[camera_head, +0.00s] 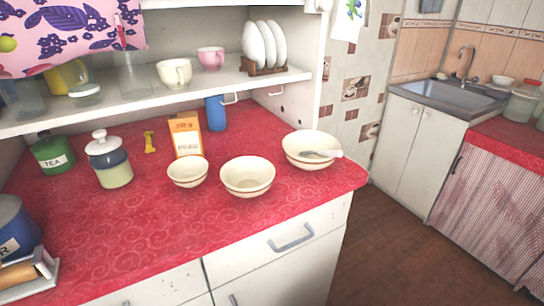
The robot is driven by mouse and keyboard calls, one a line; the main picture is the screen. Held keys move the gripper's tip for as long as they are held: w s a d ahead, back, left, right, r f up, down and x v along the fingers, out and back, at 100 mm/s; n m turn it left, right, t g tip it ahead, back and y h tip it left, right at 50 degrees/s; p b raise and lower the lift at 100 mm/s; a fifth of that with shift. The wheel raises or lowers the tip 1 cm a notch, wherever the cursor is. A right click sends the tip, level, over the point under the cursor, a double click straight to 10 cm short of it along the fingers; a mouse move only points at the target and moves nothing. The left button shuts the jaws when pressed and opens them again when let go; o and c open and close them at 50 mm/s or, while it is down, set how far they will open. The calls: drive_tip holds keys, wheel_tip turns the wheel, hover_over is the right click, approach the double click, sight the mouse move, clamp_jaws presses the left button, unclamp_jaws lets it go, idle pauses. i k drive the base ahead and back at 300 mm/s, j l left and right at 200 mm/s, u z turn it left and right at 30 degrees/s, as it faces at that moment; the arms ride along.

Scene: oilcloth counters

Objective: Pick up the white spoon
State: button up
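The white spoon (325,154) lies in the cream bowl (298,160) at the right end of the red counter. Its pale handle rests over the bowl's right rim and points right. The part inside the bowl looks greyish. My gripper is not in view.
Two more cream bowls, a middle one (247,177) and a smaller one (187,172), stand left of it on the red counter (200,228). An orange box (185,135) and a blue cup (215,113) stand behind. A shelf (210,88) with cups and plates overhangs the back. The counter's front is clear.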

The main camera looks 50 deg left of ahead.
sight(329, 153)
drive_tip(key=u, duration=1.55)
drive_tip(key=j, duration=0.05)
